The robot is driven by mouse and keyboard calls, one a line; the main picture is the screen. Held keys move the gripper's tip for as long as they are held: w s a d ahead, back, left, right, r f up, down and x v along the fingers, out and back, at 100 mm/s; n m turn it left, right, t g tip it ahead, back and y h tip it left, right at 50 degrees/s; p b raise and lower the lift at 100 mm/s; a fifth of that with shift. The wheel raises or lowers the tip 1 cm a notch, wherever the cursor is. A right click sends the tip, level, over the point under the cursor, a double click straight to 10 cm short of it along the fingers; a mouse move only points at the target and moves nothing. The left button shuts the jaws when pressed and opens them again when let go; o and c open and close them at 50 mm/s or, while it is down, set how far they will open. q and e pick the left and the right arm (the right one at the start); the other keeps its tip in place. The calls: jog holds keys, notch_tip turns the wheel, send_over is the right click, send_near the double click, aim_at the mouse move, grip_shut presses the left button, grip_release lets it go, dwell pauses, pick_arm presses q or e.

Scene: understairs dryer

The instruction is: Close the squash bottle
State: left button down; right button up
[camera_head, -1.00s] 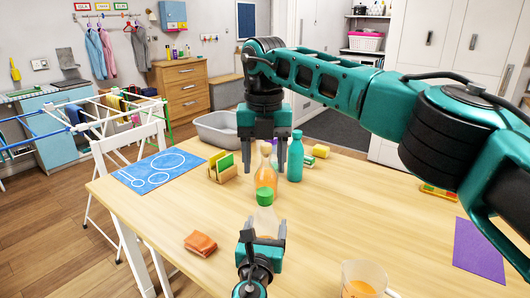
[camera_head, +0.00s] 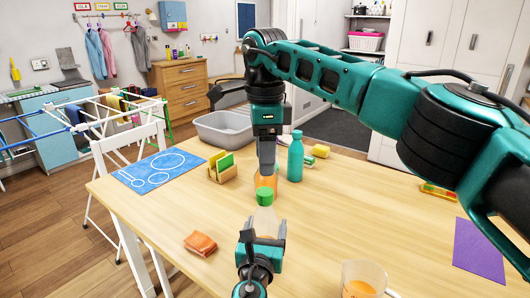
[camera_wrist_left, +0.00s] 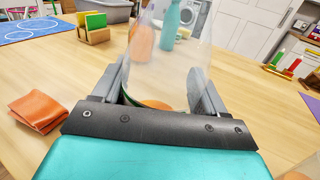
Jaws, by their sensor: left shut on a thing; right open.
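A clear, tapered squash bottle (camera_head: 264,220) stands upright near the middle of the table, with a green cap (camera_head: 264,194) at its top. I cannot tell whether the cap is screwed tight. My left gripper (camera_head: 262,240) is shut around the bottle's lower part; the left wrist view shows its fingers on both sides of the clear wall (camera_wrist_left: 165,65), with some orange at the bottom. My right gripper (camera_head: 267,172) points down above the cap, apart from it, open and seen edge-on. It partly hides an orange bottle (camera_head: 264,182) behind.
A teal bottle (camera_head: 295,158) stands close to the right gripper. A wooden holder (camera_head: 222,173), orange cloth (camera_head: 201,243), blue mat (camera_head: 160,170), grey tub (camera_head: 222,128), yellow sponge (camera_head: 320,151), jug of orange drink (camera_head: 362,288) and purple sheet (camera_head: 478,250) are around.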

aim_at(265, 191)
jog(key=shift+n, duration=0.3)
jog(key=shift+f, duration=0.1)
jog(key=shift+f, duration=3.9)
jog(key=shift+c, duration=0.3)
